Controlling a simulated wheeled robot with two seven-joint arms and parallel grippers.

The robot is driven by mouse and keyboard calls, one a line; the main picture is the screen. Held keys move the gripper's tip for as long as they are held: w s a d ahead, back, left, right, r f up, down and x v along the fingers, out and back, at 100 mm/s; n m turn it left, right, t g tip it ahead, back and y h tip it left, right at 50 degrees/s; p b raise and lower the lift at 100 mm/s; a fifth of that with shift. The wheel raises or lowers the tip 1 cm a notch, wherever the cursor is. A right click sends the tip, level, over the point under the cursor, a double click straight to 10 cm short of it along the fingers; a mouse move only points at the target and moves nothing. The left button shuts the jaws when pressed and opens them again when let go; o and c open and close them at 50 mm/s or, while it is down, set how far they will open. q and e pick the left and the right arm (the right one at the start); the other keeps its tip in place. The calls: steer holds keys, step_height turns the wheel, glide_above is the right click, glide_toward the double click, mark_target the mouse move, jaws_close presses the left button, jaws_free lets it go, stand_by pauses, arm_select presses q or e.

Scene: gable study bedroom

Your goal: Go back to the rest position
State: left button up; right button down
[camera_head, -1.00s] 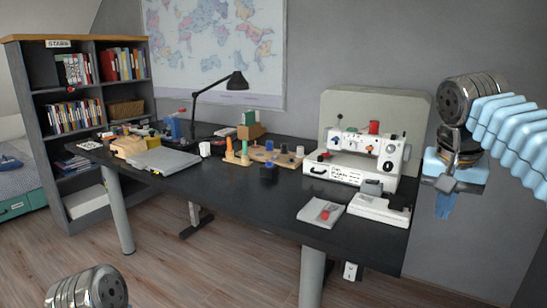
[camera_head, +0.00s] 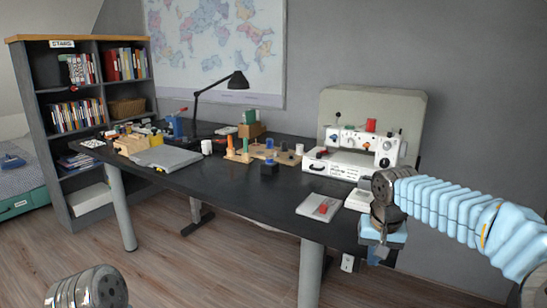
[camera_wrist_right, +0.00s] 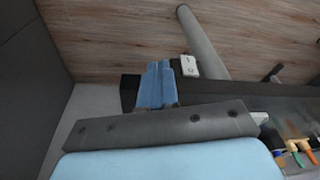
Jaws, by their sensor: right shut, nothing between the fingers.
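My right gripper (camera_head: 378,256) hangs in front of the desk's right front corner in the head view, pointing down. Its blue fingers are shut with nothing between them; they also show in the right wrist view (camera_wrist_right: 157,84). The right arm comes in from the right edge. My left gripper is out of view; only a metal joint of my left arm shows at the bottom left.
The dark desk (camera_head: 240,200) holds a sewing machine (camera_head: 362,147), a pad with a red object (camera_head: 320,207), a grey laptop-like slab (camera_head: 166,158) and a lamp (camera_head: 237,82). A bookshelf (camera_head: 38,130) stands left. Open floor (camera_head: 190,270) lies in front.

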steer(key=s+a+f+n+g+y, duration=0.15)
steer(key=a+f, duration=0.25)
steer(key=f, duration=0.8)
steer(key=s+a+f+n+y, duration=0.1)
steer(key=s+a+f+y, duration=0.2)
steer(key=f, duration=1)
steer(key=s+a+f, duration=0.3)
steer(key=s+f, duration=0.5)
steer(key=s, duration=0.2)
steer(key=s+a+f+m, duration=0.1)
steer(key=s+a+f, duration=0.1)
steer(key=s+f, duration=0.6)
steer(key=shift+s+a+f, duration=0.2)
steer(key=shift+s+a, duration=0.2)
steer(key=shift+s, duration=0.6)
steer(key=shift+w+m, duration=0.1)
steer(key=shift+m, duration=0.15)
